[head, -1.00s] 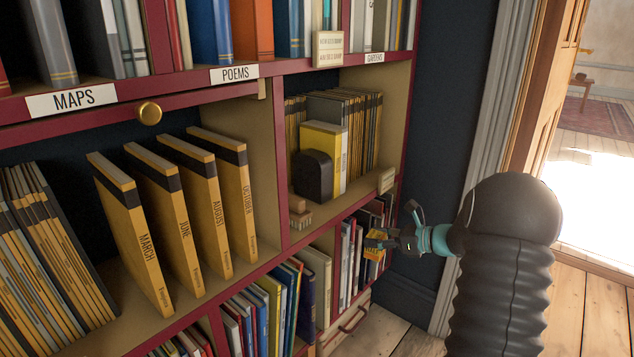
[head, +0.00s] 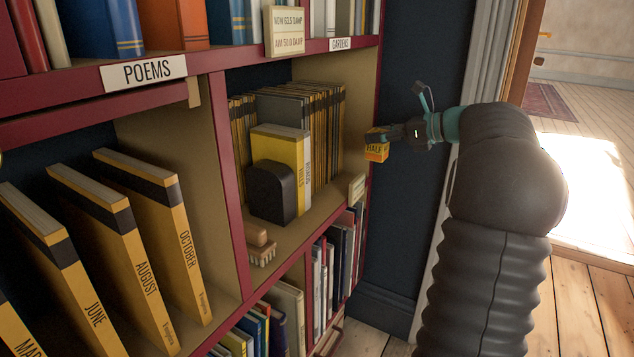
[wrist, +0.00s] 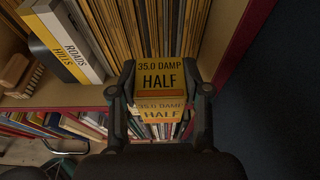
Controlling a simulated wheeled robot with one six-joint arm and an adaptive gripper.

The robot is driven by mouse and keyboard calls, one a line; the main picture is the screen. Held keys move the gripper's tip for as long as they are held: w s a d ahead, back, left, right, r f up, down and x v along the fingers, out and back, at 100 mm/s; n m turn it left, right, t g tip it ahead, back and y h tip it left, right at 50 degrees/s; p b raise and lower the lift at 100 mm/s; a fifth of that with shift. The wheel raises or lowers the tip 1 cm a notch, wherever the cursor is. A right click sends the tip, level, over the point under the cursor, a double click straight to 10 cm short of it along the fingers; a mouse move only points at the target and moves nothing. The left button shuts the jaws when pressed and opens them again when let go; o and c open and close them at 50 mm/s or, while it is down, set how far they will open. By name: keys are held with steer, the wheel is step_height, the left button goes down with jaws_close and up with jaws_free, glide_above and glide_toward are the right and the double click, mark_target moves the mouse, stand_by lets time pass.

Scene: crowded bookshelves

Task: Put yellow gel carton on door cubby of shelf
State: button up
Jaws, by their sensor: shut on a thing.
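The yellow gel carton (head: 376,146), with an orange band and "HALF" on it, is held at the right front of the cubby. In the wrist view the carton (wrist: 161,78) reads "35.0 DAMP HALF" and sits between the two fingers. My gripper (head: 384,137) is shut on it, with the carton in the air near the right side panel. The door-side cubby (head: 310,208) at the right end of the shelf has a bare strip of board at its front. A small card (head: 357,187) stands at that cubby's front right edge.
The cubby holds thin yellow-black volumes (head: 328,125), yellow and white books (head: 290,150), a black bookend (head: 271,193) and a wooden brush (head: 260,246). A red divider (head: 229,180) bounds it on the left. A dark wall (head: 395,220) lies right of the shelf.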

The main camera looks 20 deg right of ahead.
steer(key=w+a+f, duration=0.1)
steer(key=a+f, duration=0.1)
steer(key=w+a+f+b, duration=0.1)
steer(key=w+a, duration=0.1)
steer(key=a, duration=0.1)
steer(key=w+a+f+b, duration=0.1)
steer(key=a+f, duration=0.1)
steer(key=a, duration=0.1)
steer(key=shift+w+f, duration=0.15)
steer(key=shift+f, duration=0.15)
steer(key=shift+f+b, duration=0.55)
steer(key=shift+f, duration=1.4)
steer(key=shift+f, duration=0.15)
steer(key=o, duration=1.2)
